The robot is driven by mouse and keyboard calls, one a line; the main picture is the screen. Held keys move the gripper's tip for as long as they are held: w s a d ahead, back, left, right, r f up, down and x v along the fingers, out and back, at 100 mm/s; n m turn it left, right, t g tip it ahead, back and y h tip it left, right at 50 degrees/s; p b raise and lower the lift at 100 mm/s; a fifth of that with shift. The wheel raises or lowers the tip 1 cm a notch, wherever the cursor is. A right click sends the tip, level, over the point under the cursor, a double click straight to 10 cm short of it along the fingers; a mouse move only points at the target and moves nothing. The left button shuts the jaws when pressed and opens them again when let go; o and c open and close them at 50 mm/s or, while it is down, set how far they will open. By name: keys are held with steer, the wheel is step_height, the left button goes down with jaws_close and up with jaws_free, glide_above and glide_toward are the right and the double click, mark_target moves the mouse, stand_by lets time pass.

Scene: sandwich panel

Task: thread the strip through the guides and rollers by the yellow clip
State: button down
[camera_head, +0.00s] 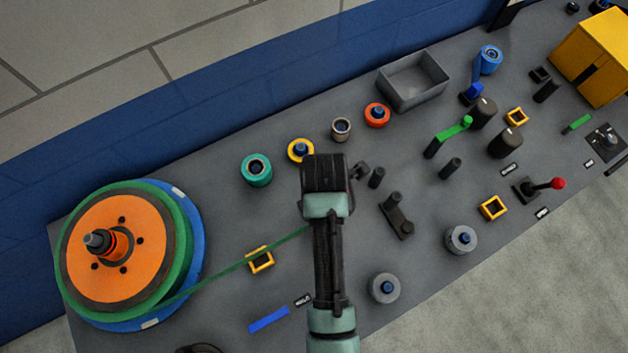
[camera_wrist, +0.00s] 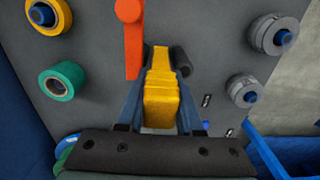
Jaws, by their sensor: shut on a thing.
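The green strip (camera_head: 225,271) runs taut from the large reel (camera_head: 110,250) at the left, across the first yellow guide (camera_head: 260,259), to beneath my arm. I cannot tell for sure whether it passes inside that guide or over it. In the wrist view my gripper (camera_wrist: 160,72) is shut on the yellow clip (camera_wrist: 162,100), with a jaw on each side of it. In the head view my arm hides the clip and the jaws. Two more yellow guides, a lower one (camera_head: 493,207) and an upper one (camera_head: 516,117), stand empty to the right.
A green roller (camera_head: 256,169) and a yellow roller (camera_head: 300,150) stand up-left of my arm. An orange bar (camera_wrist: 130,40) rises close by the clip. Grey rollers (camera_head: 384,288) (camera_head: 461,239) stand lower right. A grey tray (camera_head: 413,82) sits at the back.

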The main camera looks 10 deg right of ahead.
steer(key=w+d, duration=0.1)
steer(key=d, duration=0.5)
steer(key=shift+w+d, duration=0.4)
steer(key=shift+w+d, duration=0.15)
stand_by(0.4)
steer(key=w+d+b, duration=0.2)
steer(key=d, duration=0.6)
steer(key=shift+w, duration=0.2)
stand_by(0.6)
